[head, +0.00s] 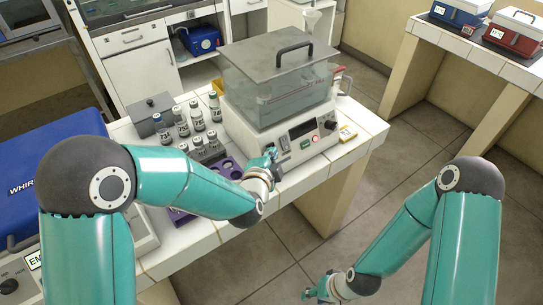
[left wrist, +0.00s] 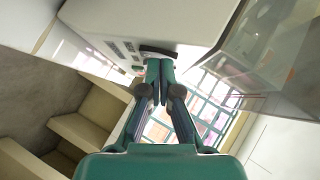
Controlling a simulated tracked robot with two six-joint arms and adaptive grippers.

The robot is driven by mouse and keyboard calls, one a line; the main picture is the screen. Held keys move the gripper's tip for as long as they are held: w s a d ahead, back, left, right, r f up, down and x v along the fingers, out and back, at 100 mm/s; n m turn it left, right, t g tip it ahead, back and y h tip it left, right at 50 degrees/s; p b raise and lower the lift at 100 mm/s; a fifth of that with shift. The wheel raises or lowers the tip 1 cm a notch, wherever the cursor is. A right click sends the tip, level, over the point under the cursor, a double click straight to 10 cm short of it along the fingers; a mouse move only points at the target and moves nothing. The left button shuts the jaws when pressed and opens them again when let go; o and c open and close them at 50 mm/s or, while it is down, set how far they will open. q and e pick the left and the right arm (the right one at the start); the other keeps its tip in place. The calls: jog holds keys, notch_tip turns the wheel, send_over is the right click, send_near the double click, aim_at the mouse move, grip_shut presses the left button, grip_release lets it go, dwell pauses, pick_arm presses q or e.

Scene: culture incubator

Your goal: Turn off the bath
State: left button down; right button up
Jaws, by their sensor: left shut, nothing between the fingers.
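The bath (head: 275,85) is a white unit with a clear tank and a grey, handled lid, standing on the tiled bench. My left gripper (head: 274,154) is shut and empty, close to the panel's left end by the switch. In the left wrist view its fingertips (left wrist: 159,66) are together close to the white housing (left wrist: 105,25); contact cannot be told. My right gripper (head: 320,292) is low over the floor, away from the bench.
Several capped bottles (head: 197,115) stand left of the bath, with a purple rack (head: 228,168) in front and a grey box (head: 150,105) behind. A blue-lidded machine (head: 60,160) is at left. The floor (head: 400,170) at right is clear.

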pick_arm(q)
jog(key=shift+d+r, duration=0.1)
jog(key=shift+d, duration=0.05)
pick_arm(e)
jog(key=shift+r, duration=0.1)
pick_arm(q)
jog(key=s+r+b, duration=0.1)
jog(key=s+r, duration=0.2)
jog(key=s, duration=0.9)
jog(key=shift+s, duration=0.35)
pick_arm(e)
jog(key=shift+s+f, duration=0.45)
jog(key=shift+f, duration=0.35)
pick_arm(q)
jog(key=shift+r, duration=0.15)
